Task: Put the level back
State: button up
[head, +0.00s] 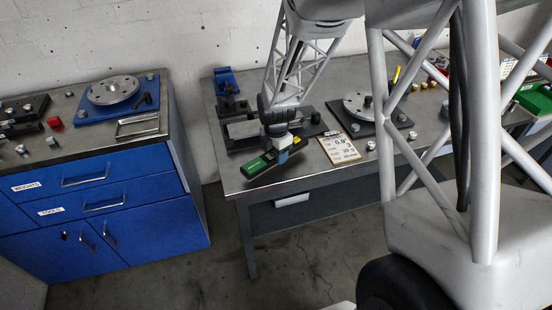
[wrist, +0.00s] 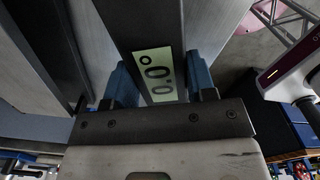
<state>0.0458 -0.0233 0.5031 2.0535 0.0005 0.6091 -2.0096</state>
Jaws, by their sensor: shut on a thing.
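The level (head: 257,165) is a black and green bar in the head view, near the front left corner of the grey workbench. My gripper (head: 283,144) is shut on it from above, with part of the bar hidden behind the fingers. In the wrist view the blue fingers of my gripper (wrist: 160,82) stand on both sides of the dark level (wrist: 140,25). Its pale green display reads 0.0°. The level looks held above the bench top, but I cannot tell the exact gap.
The grey workbench (head: 232,182) carries a dark fixture (head: 222,142) beside my gripper, a blue vise (head: 226,82), a clipboard (head: 340,149) and a round plate (head: 358,104). A blue cabinet (head: 150,222) stands left, with a disc (head: 113,90) and several small parts on top.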

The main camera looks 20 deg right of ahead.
jog(key=shift+f, duration=1.3)
jog(key=shift+f, duration=0.1)
jog(key=o, duration=1.2)
notch_tip(320, 180, up, 11)
jog(key=shift+r, duration=0.6)
jog(key=shift+s+r, duration=0.1)
